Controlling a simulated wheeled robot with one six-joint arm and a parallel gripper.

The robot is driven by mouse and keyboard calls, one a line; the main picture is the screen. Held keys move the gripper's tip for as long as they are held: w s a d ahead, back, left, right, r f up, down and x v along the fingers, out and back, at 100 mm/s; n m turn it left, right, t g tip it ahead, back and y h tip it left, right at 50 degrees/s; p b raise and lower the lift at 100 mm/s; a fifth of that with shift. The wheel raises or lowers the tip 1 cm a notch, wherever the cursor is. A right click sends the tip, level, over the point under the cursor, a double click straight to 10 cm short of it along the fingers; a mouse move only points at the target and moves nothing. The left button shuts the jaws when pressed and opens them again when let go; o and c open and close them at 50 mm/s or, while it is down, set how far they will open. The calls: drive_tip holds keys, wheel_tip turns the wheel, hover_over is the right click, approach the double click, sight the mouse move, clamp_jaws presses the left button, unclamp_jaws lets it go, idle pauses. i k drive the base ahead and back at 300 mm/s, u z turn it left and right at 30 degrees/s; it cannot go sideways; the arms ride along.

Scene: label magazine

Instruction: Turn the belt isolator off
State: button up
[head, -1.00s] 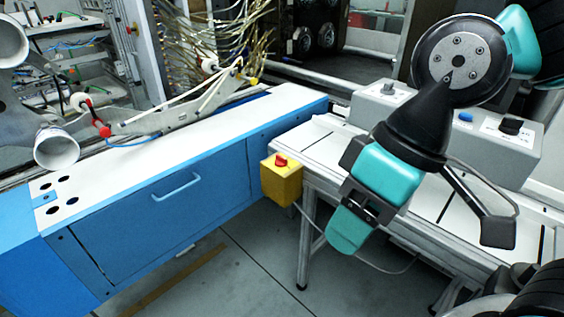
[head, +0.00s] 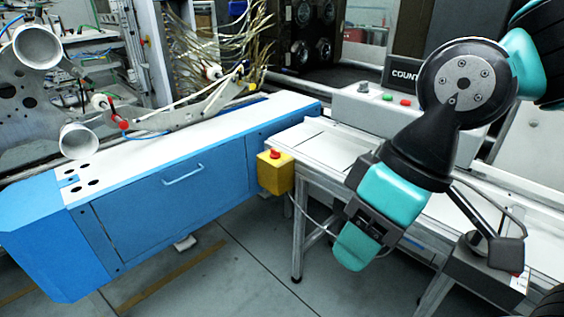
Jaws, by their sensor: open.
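A yellow box (head: 275,175) with a red knob (head: 275,153) on top is fixed at the near left corner of the white-topped conveyor table; it is likely the belt isolator, but I see no label that says so. The knob's setting is too small to read. My gripper (head: 431,215) is to the right of the yellow box, in front of the conveyor. Its fingers are spread wide, with nothing between them. It is apart from the box and hides part of the conveyor and the control panel.
A grey control panel (head: 350,103) with green and red buttons stands behind the conveyor (head: 305,140), beside a "COUNT" display (head: 402,75). A long blue cabinet (head: 175,210) fills the left. A grey box (head: 480,270) is at the lower right. The floor (head: 235,265) in front is open.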

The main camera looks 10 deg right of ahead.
sight(275, 154)
drive_tip(key=u, duration=0.4)
drive_tip(key=i, duration=1.15)
drive_tip(key=z, duration=0.55)
